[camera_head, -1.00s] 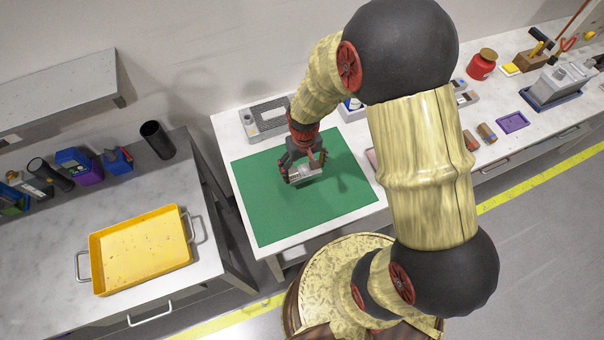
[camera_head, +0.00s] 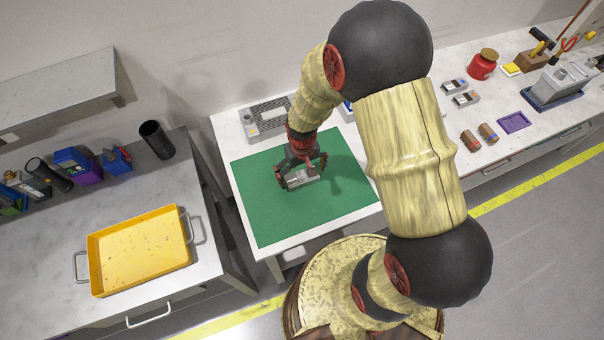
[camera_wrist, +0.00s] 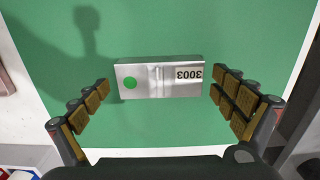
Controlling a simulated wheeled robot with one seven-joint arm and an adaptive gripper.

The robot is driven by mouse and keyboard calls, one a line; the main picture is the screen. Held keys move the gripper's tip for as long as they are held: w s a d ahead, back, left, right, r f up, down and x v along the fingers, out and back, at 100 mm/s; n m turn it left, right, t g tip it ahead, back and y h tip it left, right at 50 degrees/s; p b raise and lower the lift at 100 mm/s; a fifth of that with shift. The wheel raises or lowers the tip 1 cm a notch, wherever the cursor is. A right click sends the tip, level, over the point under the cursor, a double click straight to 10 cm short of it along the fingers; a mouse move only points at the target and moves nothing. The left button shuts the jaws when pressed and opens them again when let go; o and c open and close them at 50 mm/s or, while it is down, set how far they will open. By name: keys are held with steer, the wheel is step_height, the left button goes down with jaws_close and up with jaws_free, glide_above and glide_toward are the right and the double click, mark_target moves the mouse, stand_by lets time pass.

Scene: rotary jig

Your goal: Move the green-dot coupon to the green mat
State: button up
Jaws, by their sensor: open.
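The green-dot coupon (camera_wrist: 158,77) is a silver metal block with a green dot at one end and the number 3003 at the other, upside down in the wrist view. It lies on the green mat (camera_head: 252,207), and it also shows in the head view (camera_head: 302,180). My gripper (camera_wrist: 168,108) is open, with its padded fingers apart on either side of the coupon and not touching it. In the head view my gripper (camera_head: 298,178) is low over the mat's middle.
A grey slotted fixture (camera_head: 265,120) stands behind the mat. A yellow tray (camera_head: 140,254) lies on the left bench. Small blocks (camera_head: 470,139), a purple tray (camera_head: 514,122) and a red jar (camera_head: 482,65) stand on the right bench. The mat around the coupon is clear.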

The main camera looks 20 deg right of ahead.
steer(key=shift+r, duration=0.1)
step_height(320, 180, up, 12)
steer(key=p, duration=0.2)
step_height(320, 180, up, 14)
steer(key=t, duration=0.2)
glide_above(302, 176)
steer(key=s, duration=0.3)
steer(key=s+r+t, duration=0.3)
steer(key=s+r, duration=0.8)
steer(key=r, duration=0.1)
steer(key=shift+r+t, duration=0.3)
steer(key=shift+r, duration=0.05)
step_height(302, 176, down, 8)
steer(key=b, duration=0.7)
steer(key=shift+r, duration=0.25)
steer(key=shift+s, duration=0.1)
